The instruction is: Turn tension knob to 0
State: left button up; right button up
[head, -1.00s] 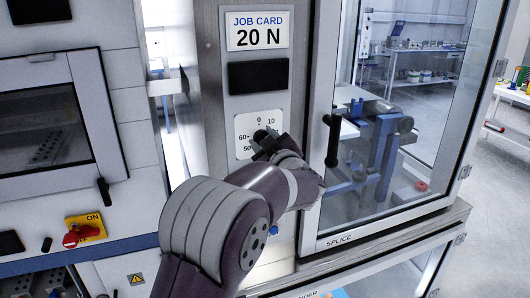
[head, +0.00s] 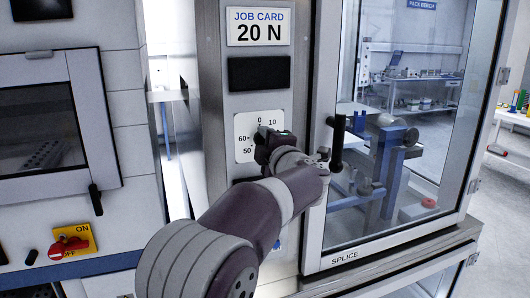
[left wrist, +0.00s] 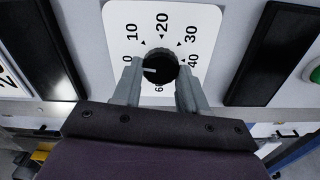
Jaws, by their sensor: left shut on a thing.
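The tension knob (left wrist: 160,60) is a round black knob on a white dial plate (left wrist: 113,20) with numbers around it. In the left wrist view, its pale pointer mark faces left, close to the 0. The dial plate (head: 242,124) also shows in the head view, below the job card, with the knob hidden behind my gripper. My left gripper (left wrist: 158,74) has its two fingers on opposite sides of the knob and is shut on it. My right gripper is not in view.
The job card (head: 259,27) reads 20 N, above a black panel (head: 259,74). A splice cabinet (head: 400,246) with a glass door and black handle (head: 337,142) stands close right of my arm. A red switch on a yellow plate (head: 86,236) is at lower left.

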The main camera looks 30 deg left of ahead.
pick_arm(q)
jog(key=shift+f+n+b, duration=0.2)
jog(key=shift+n+b, duration=0.3)
jog(key=shift+n, duration=0.3)
jog(key=o, duration=1.1)
jog(key=shift+c, duration=0.2)
jog(key=shift+r, duration=0.1)
jog(key=b+v, duration=0.2)
jog(key=v, duration=1)
jog(key=shift+s+d, duration=0.2)
jog(key=shift+s, duration=0.1)
